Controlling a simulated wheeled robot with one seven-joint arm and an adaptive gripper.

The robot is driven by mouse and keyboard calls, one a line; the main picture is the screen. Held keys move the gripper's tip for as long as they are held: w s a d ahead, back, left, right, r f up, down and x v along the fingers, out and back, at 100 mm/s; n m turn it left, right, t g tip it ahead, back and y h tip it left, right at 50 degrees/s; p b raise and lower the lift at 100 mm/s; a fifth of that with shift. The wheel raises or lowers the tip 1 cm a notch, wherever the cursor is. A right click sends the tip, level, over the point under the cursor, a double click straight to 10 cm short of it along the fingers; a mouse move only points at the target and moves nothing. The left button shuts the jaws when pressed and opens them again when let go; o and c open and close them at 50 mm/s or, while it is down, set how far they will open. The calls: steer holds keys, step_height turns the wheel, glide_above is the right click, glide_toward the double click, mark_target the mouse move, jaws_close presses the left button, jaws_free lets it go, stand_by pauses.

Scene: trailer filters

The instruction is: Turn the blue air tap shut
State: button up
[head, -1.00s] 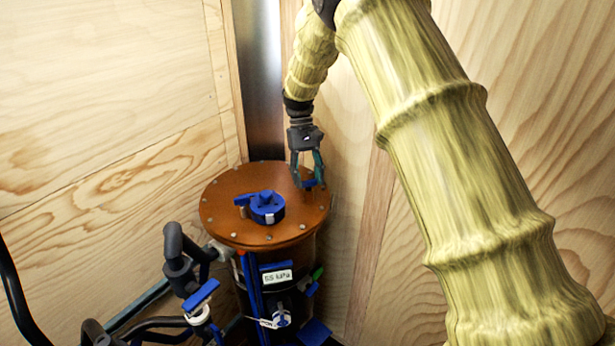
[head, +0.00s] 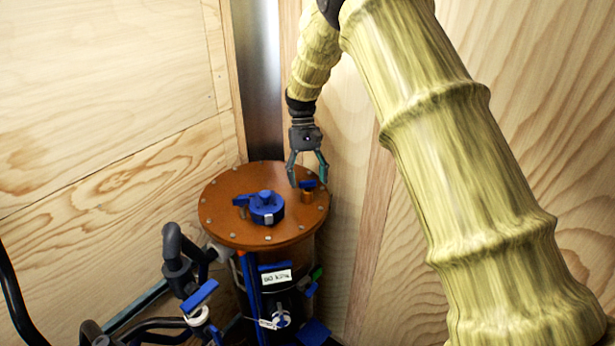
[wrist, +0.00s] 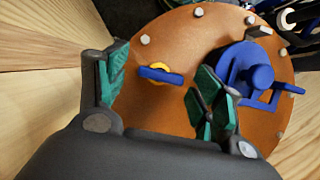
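A small tap with a blue bar handle (head: 308,184) on a brass stem stands on the orange-brown lid (head: 225,210) of the filter vessel, near its right edge. It also shows in the wrist view (wrist: 160,75), the bar lying nearly crosswise in the picture. My gripper (head: 307,172) is open above the lid, one finger on each side of the tap. In the wrist view the green finger pads (wrist: 162,88) stand apart from the handle, with a gap on both sides. Nothing is held.
A larger blue cap with a lever (head: 266,206) sits mid-lid, close to the right-hand finger in the wrist view. Bolts ring the lid. A small display (head: 276,277) and other blue handles (head: 200,296) are below. Wooden walls (head: 110,90) stand close behind.

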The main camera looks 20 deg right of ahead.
steer(key=shift+r, duration=0.1)
steer(key=v, duration=1.2)
steer(key=shift+s, duration=0.1)
